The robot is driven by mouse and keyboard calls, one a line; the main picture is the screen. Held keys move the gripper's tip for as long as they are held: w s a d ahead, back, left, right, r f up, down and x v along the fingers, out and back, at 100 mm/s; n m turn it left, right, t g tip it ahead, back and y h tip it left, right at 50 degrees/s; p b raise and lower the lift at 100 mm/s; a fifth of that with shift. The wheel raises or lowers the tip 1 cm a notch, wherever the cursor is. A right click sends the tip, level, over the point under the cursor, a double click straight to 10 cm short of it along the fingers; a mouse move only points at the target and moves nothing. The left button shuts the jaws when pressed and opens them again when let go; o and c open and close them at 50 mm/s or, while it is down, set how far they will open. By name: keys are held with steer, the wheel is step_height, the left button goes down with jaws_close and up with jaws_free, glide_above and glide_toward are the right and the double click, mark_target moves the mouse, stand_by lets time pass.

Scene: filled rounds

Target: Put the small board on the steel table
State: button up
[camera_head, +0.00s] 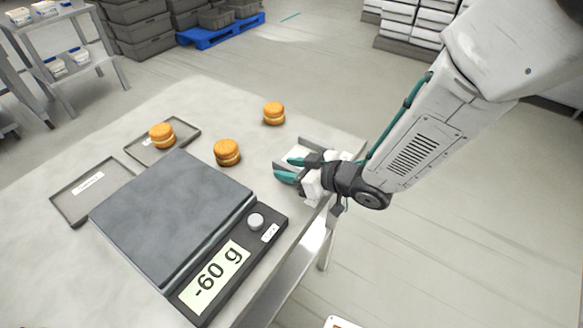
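My gripper (290,168) has teal fingertips, which stand apart over the board's near left part. I see no thing clearly clamped between them. I cannot tell whether the fingers touch the board. The gripper and wrist hide much of the board.
A scale (170,210) on the table reads -60 g, its plate empty. Two labelled shallow trays (72,208) (188,128) lie beyond it; one filled round (161,135) is on the farther tray. Two more rounds (227,152) (273,113) stand on the table.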

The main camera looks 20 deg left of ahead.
steer(key=shift+r, duration=0.1)
steer(key=shift+d+r, duration=0.15)
steer(key=v, duration=1.2)
steer(key=w+d+r+m+t+h, duration=0.2)
steer(key=w+d+r+t+h, duration=0.1)
steer(key=w+d, duration=0.3)
steer(key=w+d+r+m+t+h, duration=0.3)
steer(key=w+d, duration=0.1)
steer(key=d, duration=0.3)
steer(key=d+r+m+h, duration=0.4)
steer(key=d+h, duration=0.1)
steer(key=d, duration=0.7)
steer(key=s+d+r+m+g+h, duration=0.2)
steer(key=s+d, duration=0.3)
steer(key=s, duration=0.1)
steer(key=s+d+r+m+g+h, duration=0.1)
steer(key=s+d+r+m+h, duration=0.15)
steer(key=s+d, duration=0.35)
steer(key=s+r+m+g+y, duration=0.1)
steer(key=s+g, duration=0.3)
steer(key=s, duration=0.8)
steer(key=shift+s+d+m+y, duration=0.3)
steer(key=shift+m+y, duration=0.25)
steer(key=shift+m, duration=0.3)
